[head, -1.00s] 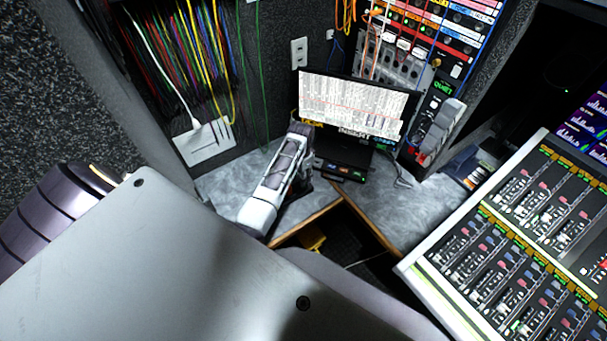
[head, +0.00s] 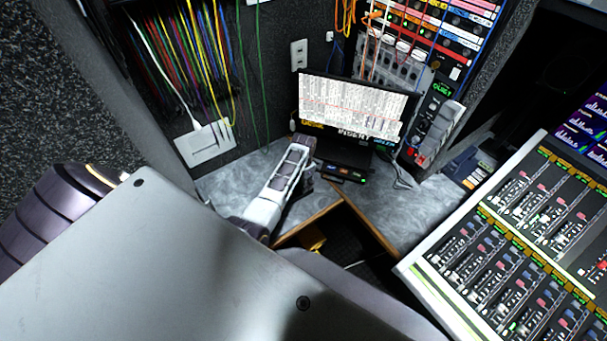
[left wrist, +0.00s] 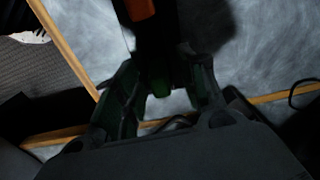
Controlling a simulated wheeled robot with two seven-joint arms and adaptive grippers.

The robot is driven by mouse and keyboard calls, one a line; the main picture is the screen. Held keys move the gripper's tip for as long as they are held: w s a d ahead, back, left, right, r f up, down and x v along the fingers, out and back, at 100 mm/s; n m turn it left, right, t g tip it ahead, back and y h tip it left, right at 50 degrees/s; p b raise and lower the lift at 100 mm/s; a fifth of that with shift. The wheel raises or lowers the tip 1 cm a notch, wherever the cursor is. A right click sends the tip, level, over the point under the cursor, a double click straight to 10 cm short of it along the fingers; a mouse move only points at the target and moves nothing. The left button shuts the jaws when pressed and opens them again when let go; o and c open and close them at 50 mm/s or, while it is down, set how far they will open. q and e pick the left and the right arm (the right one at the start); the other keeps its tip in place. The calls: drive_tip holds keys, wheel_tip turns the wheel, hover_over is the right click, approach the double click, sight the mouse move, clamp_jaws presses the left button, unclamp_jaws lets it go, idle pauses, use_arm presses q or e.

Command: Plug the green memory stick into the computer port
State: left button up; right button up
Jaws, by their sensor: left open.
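A small green piece, which looks like the green memory stick (left wrist: 160,86), shows in the left wrist view at the end of a dark body with an orange part. My left gripper (left wrist: 166,82) is open, with one finger on either side of the green piece. I cannot tell whether a finger touches it or whether it sits in a port. In the head view my left arm reaches over the grey desk, and its fingertips and the stick cannot be made out. The computer screen (head: 350,108) stands behind, above a black box with small lights (head: 343,173). My right gripper is not in view.
The mixing console (head: 510,240) fills the right side. A patch panel (head: 205,143) with coloured cables is on the left wall, and a rack (head: 450,35) is behind. The right part of the desk (head: 385,205) is mostly clear; its wood edge borders a dark gap.

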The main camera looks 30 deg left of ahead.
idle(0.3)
use_arm(q)
drive_tip(key=c, duration=0.9)
drive_tip(key=shift+o, duration=0.2)
drive_tip(key=shift+r, duration=0.15)
drive_tip(key=shift+r+b, duration=0.45)
drive_tip(key=shift+r, duration=4.4)
drive_tip(key=shift+s+d, duration=0.1)
